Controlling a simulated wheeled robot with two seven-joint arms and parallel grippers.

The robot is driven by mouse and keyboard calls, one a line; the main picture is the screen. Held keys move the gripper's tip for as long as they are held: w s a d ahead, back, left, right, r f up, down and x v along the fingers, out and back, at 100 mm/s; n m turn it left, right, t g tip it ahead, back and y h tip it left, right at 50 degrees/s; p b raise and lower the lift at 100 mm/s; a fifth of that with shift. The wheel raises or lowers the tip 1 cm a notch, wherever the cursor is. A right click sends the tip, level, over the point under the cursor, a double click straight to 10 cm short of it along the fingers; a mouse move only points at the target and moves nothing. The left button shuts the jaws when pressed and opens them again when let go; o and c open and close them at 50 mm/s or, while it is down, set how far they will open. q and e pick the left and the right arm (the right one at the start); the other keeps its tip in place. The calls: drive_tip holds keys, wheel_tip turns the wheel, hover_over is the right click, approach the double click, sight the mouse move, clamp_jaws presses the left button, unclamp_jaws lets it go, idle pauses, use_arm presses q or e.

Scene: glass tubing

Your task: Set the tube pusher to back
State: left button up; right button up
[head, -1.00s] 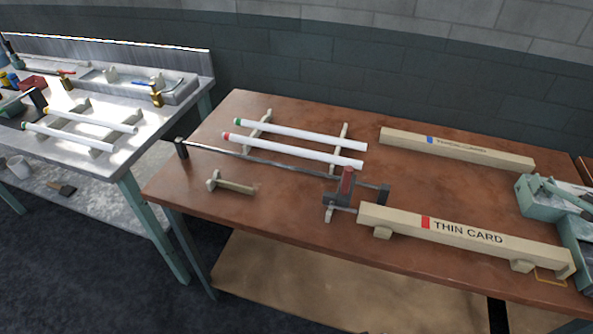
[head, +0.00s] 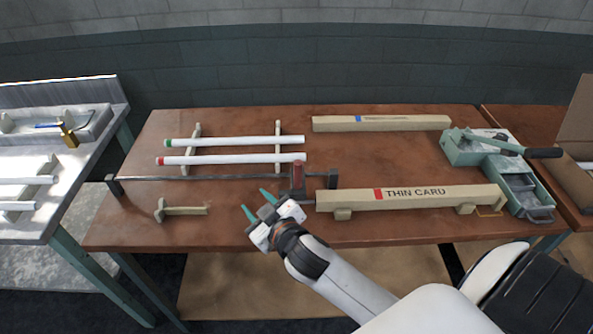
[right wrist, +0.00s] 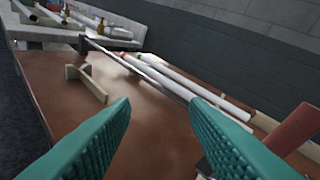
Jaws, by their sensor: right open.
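The tube pusher (head: 298,180), a dark carriage with an upright red handle, sits at the right part of a long dark rail (head: 205,178), beside the left end of the box marked THIN CARD (head: 430,196). My right gripper (head: 256,204) is open and empty, to the left of the pusher and nearer the front of the table. In the right wrist view, the open teal fingers (right wrist: 160,103) frame the tabletop. The red handle (right wrist: 292,130) shows at the right edge, outside the fingers. My left gripper is not in view.
Two white tubes, one with a green end (head: 220,141) and one with a red end (head: 230,159), lie on wooden rests behind the rail. A wooden stop piece (head: 182,209) lies front left. A second long box (head: 380,123) and a teal tool tray (head: 462,152) stand at the right.

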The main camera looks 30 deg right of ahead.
drive_tip(key=w+a+r+n+t+y, duration=0.2)
drive_tip(key=a+r+n+y, duration=0.1)
drive_tip(key=r, duration=0.2)
drive_tip(key=w+a+r+n+t+y, duration=0.2)
drive_tip(key=w+r+y, duration=0.1)
drive_tip(key=r, duration=0.3)
drive_tip(key=s+a+r+n+g+y, duration=0.2)
drive_tip(key=a+r+n+g+y, duration=0.6)
drive_tip(key=n+y, duration=0.65)
drive_tip(key=n+g+h, duration=0.4)
drive_tip(key=g+h, duration=0.7)
drive_tip(key=h, duration=0.9)
hover_over(298, 187)
drive_tip(key=f, duration=0.4)
drive_tip(key=w+f, duration=0.1)
drive_tip(key=f, duration=0.1)
drive_tip(key=shift+d+f, duration=0.15)
drive_tip(key=shift+s+d+f+h, duration=0.1)
drive_tip(key=shift+d+f+h, duration=0.05)
drive_tip(key=shift+d+h, duration=0.1)
wheel_tip(298, 187, down, 12)
drive_tip(key=p, duration=0.3)
drive_tip(key=shift+a, duration=0.15)
drive_tip(key=shift+c, duration=0.3)
